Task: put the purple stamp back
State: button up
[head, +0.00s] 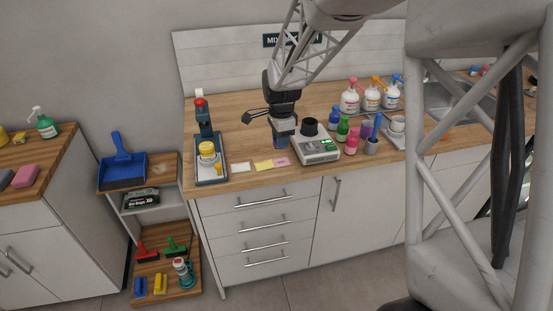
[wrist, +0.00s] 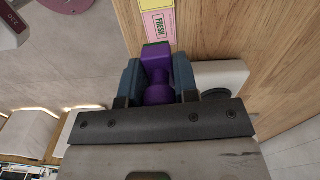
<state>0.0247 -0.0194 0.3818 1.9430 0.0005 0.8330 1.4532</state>
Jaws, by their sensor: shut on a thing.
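My gripper (wrist: 158,88) is shut on the purple stamp (wrist: 157,60) in the wrist view, with a blue finger on each side of it. The stamp has a rounded knob towards the palm and a dark green edge at its far end. In the head view my gripper (head: 280,142) is over the front part of the wooden counter, just left of the scale. The stamp is hard to make out there. A pink card (wrist: 158,26) marked FRESH lies just beyond the stamp in the wrist view; the pink card also shows in the head view (head: 282,161).
A grey scale (head: 320,151) with a black cup stands close on the right. Small coloured bottles (head: 343,128) and a grey cup (head: 371,147) stand farther right.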

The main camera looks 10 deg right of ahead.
jog(key=s+a+f+m, duration=0.1)
jog(key=s+a+f, duration=0.1)
jog(key=s+a, duration=0.4)
dwell(0.6)
send_over(253, 148)
jog(key=shift+s+f, duration=0.15)
jog(key=shift+f, duration=0.55)
dwell(0.3)
jog(key=shift+f, duration=1.7)
jog(key=shift+f, duration=0.2)
jog(key=o, duration=0.8)
jog(key=shift+r, duration=0.15)
